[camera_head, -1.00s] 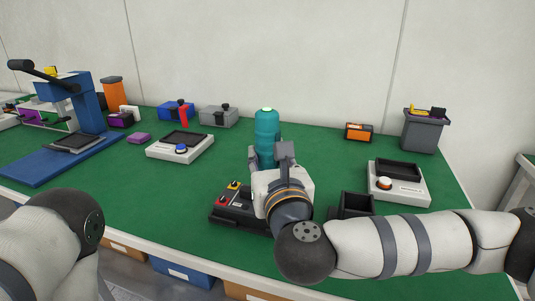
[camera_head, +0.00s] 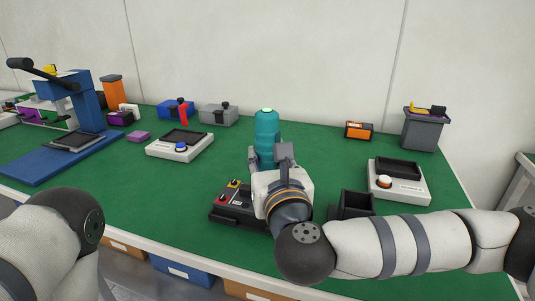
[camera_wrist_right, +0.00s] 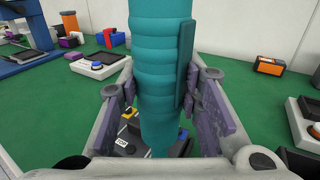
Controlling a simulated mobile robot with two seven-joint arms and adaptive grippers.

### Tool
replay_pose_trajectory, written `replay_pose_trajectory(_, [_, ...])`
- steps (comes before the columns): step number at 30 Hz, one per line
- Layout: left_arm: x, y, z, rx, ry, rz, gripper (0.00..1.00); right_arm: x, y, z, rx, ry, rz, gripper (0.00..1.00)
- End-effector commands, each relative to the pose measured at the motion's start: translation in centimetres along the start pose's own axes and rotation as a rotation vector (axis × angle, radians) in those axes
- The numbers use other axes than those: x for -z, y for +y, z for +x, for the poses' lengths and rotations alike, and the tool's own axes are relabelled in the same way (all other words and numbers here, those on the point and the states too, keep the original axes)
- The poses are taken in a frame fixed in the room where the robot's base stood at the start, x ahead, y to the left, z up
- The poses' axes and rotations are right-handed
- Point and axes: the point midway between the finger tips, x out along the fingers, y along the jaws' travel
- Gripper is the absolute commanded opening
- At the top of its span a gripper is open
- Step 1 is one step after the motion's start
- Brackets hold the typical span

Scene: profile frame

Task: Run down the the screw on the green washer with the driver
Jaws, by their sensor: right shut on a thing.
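The teal driver (camera_head: 267,132) stands about upright, its lit top showing in the head view. My right gripper (camera_head: 268,160) is shut on it. In the right wrist view the driver (camera_wrist_right: 160,55) runs down between the purple-grey finger pads of my right gripper (camera_wrist_right: 160,105). Below is a dark block (camera_head: 230,212) with red and yellow pieces on its left part. The lower end of the driver, the green washer and its screw are hidden behind the gripper and driver, so I cannot tell whether they touch. My left gripper is out of view; only the left arm shows.
An open black bin (camera_head: 356,203) stands just right of the gripper. A white station with an orange-white button (camera_head: 412,190) is further right, another with a blue button (camera_head: 190,157) is left. A blue press (camera_head: 86,100) stands far left.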

Motion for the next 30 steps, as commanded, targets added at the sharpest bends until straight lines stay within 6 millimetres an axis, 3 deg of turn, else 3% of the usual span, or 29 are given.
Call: replay_pose_trajectory(30, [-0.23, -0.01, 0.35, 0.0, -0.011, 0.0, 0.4, 0.63, 0.01, 0.0, 0.0, -0.003, 0.0, 0.0])
